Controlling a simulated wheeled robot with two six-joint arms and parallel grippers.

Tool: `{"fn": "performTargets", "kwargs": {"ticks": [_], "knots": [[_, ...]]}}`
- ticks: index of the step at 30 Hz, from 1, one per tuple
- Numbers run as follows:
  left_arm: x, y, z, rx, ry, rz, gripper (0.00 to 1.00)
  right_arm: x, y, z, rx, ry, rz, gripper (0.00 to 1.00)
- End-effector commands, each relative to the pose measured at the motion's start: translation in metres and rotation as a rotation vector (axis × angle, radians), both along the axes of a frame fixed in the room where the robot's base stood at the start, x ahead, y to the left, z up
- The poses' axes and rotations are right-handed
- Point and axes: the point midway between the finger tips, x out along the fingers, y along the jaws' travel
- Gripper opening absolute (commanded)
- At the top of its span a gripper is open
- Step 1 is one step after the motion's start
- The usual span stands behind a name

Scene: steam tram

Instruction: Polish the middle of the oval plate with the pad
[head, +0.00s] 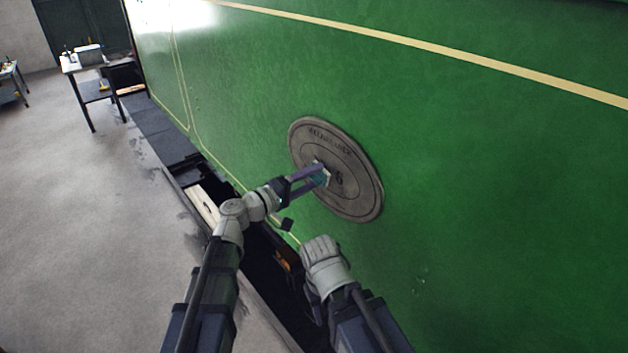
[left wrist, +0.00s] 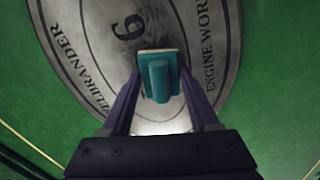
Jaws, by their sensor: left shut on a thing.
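The oval plate (head: 358,196) is grey metal with raised lettering and a figure 6, fixed on the green tram side. In the left wrist view the plate (left wrist: 85,45) fills the upper middle, with its lettering running along both sides. My left gripper (head: 322,174) is shut on the pad, holding it at the middle of the plate. The pad (left wrist: 158,80) has a teal grip and a pale edge, and sits between the two fingers just below the 6. I cannot tell whether the pad touches the plate. The fingers of my right gripper are not visible.
The green tram side (head: 480,160) rises on the right, with a cream stripe (head: 430,43) above the plate. A dark ledge (head: 165,135) runs along its foot. A small table (head: 85,63) stands at the far left. The grey floor at left is open.

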Motion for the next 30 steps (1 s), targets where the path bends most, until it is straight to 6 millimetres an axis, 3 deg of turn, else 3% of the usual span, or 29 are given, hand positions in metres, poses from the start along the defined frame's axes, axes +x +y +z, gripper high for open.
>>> {"fn": "performTargets", "kwargs": {"ticks": [15,30], "knots": [[0.03,0.018,0.0,0.0,0.0,0.001,0.17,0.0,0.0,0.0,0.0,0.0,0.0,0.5],[0.03,0.014,0.004,-0.001,0.0,-0.001,0.17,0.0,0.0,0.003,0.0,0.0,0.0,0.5]]}}
